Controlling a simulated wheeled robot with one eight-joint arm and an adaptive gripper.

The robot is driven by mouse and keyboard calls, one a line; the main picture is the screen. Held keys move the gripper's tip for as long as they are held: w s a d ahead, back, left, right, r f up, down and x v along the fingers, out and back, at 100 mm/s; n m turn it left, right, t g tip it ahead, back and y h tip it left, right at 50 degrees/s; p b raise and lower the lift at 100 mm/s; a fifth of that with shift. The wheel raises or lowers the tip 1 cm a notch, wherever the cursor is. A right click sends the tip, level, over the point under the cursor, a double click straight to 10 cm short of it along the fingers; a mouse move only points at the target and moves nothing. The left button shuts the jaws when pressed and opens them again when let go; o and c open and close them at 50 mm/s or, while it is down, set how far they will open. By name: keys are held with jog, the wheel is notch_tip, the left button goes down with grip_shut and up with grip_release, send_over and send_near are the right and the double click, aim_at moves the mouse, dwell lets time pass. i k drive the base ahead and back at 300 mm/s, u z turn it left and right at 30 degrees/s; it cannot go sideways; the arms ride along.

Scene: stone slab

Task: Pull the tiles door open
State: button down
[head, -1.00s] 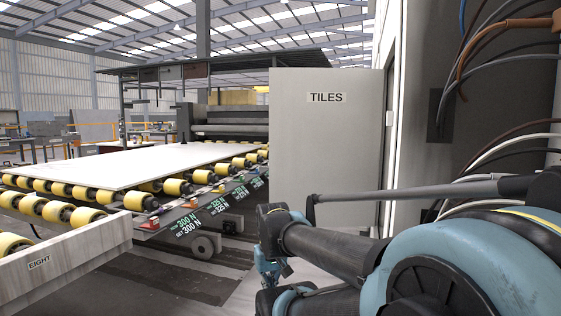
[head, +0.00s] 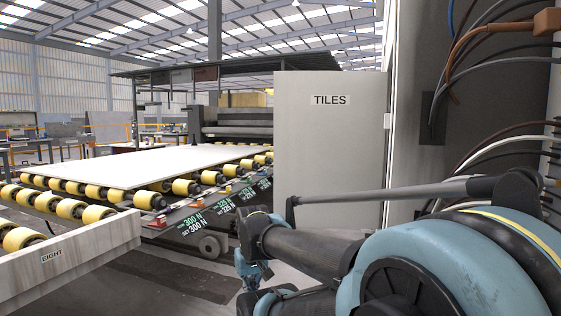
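The tiles door (head: 331,150) is a tall pale grey panel with a "TILES" label near its top. It stands out to the left from the edge of the grey cabinet (head: 405,125), its labelled face towards me. My arm reaches in from the lower right, in front of the door's lower part. My gripper (head: 253,272) is at the arm's far end, low and just left of the door's left edge. It is small and partly hidden by my arm, so its fingers and any contact with the door cannot be made out.
A conveyor with yellow rollers (head: 103,193) carries a large pale slab (head: 135,165) at the left. A pale board labelled "EIGHT" (head: 80,260) is in the left foreground. Loose cables (head: 485,70) hang at the right. Dark floor (head: 180,280) lies clear between the board and my arm.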

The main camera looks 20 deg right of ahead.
aim_at(328, 131)
jog(key=i, duration=1.15)
jog(key=z, duration=0.8)
